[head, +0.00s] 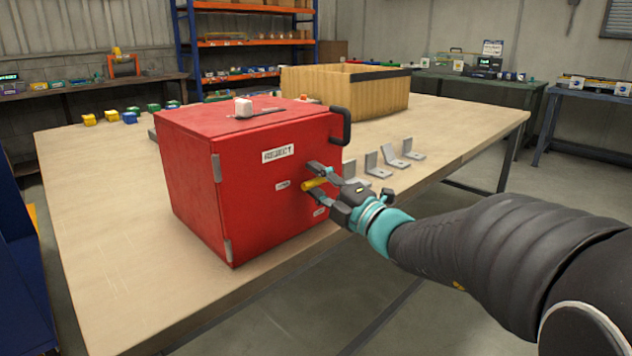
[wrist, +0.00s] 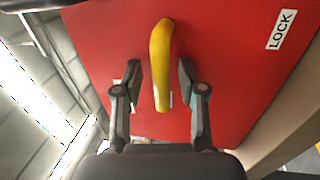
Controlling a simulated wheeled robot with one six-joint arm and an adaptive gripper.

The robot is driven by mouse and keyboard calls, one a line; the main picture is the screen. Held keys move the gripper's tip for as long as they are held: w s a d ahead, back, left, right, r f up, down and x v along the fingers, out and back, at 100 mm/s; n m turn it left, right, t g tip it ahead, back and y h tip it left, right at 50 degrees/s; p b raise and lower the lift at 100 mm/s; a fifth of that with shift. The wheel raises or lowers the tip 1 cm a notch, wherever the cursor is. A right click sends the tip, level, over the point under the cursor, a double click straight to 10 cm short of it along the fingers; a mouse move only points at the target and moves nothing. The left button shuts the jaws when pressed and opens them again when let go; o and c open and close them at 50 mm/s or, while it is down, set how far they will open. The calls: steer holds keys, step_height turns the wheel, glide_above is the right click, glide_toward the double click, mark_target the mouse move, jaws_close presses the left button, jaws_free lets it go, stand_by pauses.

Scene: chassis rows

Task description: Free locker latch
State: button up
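A red locker box (head: 245,195) stands near the front edge of the wooden table, its door facing me and closed. A yellow latch handle (head: 314,183) sticks out from the right part of the door. In the wrist view the yellow latch (wrist: 160,65) lies between the two fingers of my gripper (wrist: 158,80), with a gap on each side. My gripper (head: 325,190) is open around the latch in the head view. A LOCK label (wrist: 282,29) is on the red door in the wrist view. The latch's base on the door is partly hidden.
A black handle (head: 341,125) sits at the box's upper right edge. Several grey metal brackets (head: 378,163) stand on the table (head: 100,240) right of the box. A wooden crate (head: 345,92) is behind. Small coloured blocks (head: 129,117) lie at the back left.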

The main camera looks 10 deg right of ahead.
steer(key=v, duration=1.2)
stand_by(0.4)
